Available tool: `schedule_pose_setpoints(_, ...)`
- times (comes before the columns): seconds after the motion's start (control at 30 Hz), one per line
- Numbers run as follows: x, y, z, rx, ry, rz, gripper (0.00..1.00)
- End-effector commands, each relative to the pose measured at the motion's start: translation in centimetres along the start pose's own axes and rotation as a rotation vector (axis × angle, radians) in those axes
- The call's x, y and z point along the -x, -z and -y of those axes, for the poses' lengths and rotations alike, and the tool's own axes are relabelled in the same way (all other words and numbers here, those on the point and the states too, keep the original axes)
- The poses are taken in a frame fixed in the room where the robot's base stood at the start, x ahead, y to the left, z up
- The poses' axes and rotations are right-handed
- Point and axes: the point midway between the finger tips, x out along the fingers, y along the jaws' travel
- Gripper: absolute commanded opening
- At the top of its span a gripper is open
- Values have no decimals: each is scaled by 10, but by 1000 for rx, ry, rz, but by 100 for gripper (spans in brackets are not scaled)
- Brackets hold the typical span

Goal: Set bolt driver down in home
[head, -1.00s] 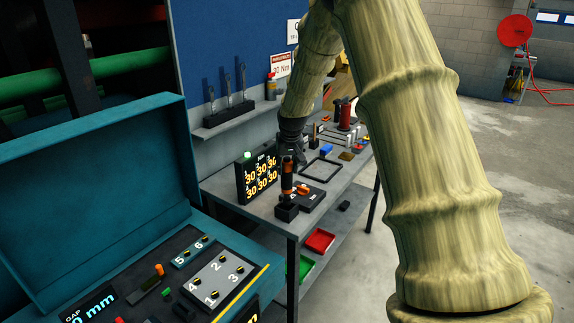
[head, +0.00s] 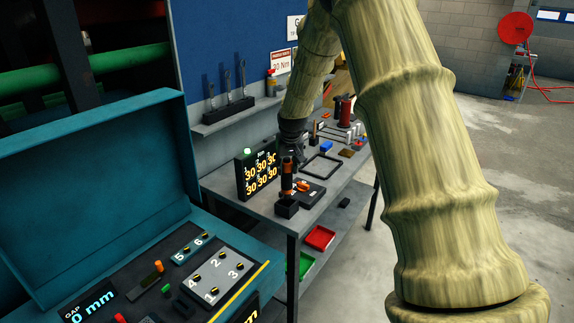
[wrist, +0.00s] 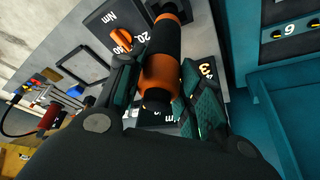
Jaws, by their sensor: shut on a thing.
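The bolt driver (head: 287,177), black with orange bands, stands about upright over the work table. My gripper (head: 290,160) is shut on it. In the wrist view the driver (wrist: 160,72) lies between my two fingers (wrist: 160,92). A small black open-topped holder (head: 287,208), which looks like the home, stands at the table's near corner. The driver's lower end lines up with the holder's mouth in the head view. I cannot tell whether the tip is inside it or just above.
A torque display (head: 257,175) with orange digits stands close left of the driver. A black box with an orange knob (head: 303,186) is close right, and a black square frame (head: 322,167) lies behind. A teal case (head: 95,190) is at the front left.

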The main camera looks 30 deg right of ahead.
Motion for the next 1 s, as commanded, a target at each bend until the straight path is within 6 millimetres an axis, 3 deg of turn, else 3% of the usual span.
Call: schedule_pose_setpoints(1.0,-16,-6,0,0,0,-1,0)
